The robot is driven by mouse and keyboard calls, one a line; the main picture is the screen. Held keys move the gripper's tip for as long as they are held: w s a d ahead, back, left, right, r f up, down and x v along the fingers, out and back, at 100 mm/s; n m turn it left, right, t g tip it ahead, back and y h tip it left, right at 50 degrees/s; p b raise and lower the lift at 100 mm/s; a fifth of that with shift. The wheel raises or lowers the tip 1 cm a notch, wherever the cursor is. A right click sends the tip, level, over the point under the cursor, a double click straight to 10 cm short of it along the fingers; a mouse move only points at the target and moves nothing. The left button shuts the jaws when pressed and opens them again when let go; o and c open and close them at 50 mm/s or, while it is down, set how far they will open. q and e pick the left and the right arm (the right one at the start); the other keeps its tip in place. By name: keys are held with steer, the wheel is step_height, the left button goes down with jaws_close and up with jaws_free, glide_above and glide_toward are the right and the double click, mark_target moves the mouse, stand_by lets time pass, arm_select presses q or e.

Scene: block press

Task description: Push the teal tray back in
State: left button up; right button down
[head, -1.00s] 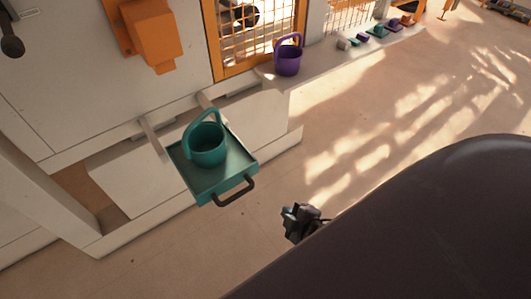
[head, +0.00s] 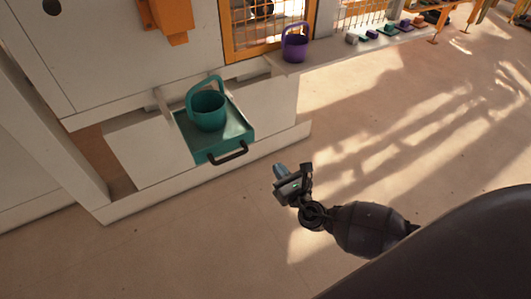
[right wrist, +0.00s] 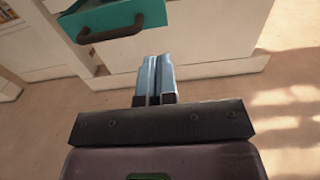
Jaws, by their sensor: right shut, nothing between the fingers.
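The teal tray (head: 237,128) sticks out of the white cabinet front in the head view, with a dark handle (head: 229,154) on its front face. A teal bucket (head: 208,109) with a raised loop handle stands on the tray. My right gripper (head: 278,171) is shut and empty, apart from the tray, to the right of and below its handle. In the right wrist view the shut fingers (right wrist: 156,75) point toward the cabinet, and the tray front (right wrist: 95,17) with its handle (right wrist: 110,33) shows at upper left. My left gripper is not in view.
A purple bucket (head: 295,45) stands on the white ledge to the right, with several small coloured blocks (head: 388,29) beyond it. An orange box (head: 170,20) is fixed on the wall above. The floor (head: 370,130) right of the tray is clear.

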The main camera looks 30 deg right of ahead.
mark_target(252, 135)
steer(key=w, duration=0.6)
steer(key=w+b, duration=0.1)
steer(key=w, duration=0.5)
steer(key=shift+w+a+f, duration=0.15)
steer(key=shift+w+a, duration=0.05)
steer(key=shift+w, duration=0.1)
steer(key=shift+w+b, duration=0.3)
steer(key=shift+w, duration=0.35)
steer(key=shift+w, duration=0.1)
